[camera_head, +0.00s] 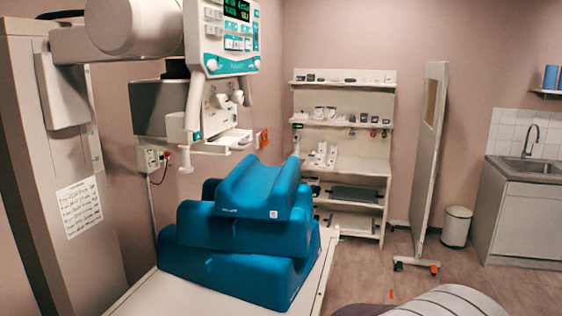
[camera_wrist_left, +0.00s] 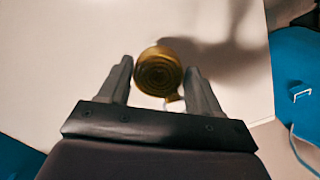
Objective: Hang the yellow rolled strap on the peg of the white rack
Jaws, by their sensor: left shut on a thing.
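In the left wrist view, the yellow rolled strap (camera_wrist_left: 158,72) is a round coil seen from its flat spiral side. My left gripper (camera_wrist_left: 159,80) is shut on it, one dark finger on each side. The coil's shadow falls on a pale surface behind it. The white rack (camera_head: 342,163) stands against the back wall in the head view, with several shelves. Small items hang below one of its upper shelves, but I cannot make out which part is the peg. Neither gripper shows in the head view, and my right gripper is in neither view.
Blue foam cushions (camera_head: 237,232) are stacked on a white table (camera_head: 150,294). A large grey machine with a control panel (camera_head: 230,38) overhangs from the left. A tall white panel (camera_head: 428,160) on casters and a bin (camera_head: 456,227) stand right of the rack. Some floor (camera_head: 362,257) is clear.

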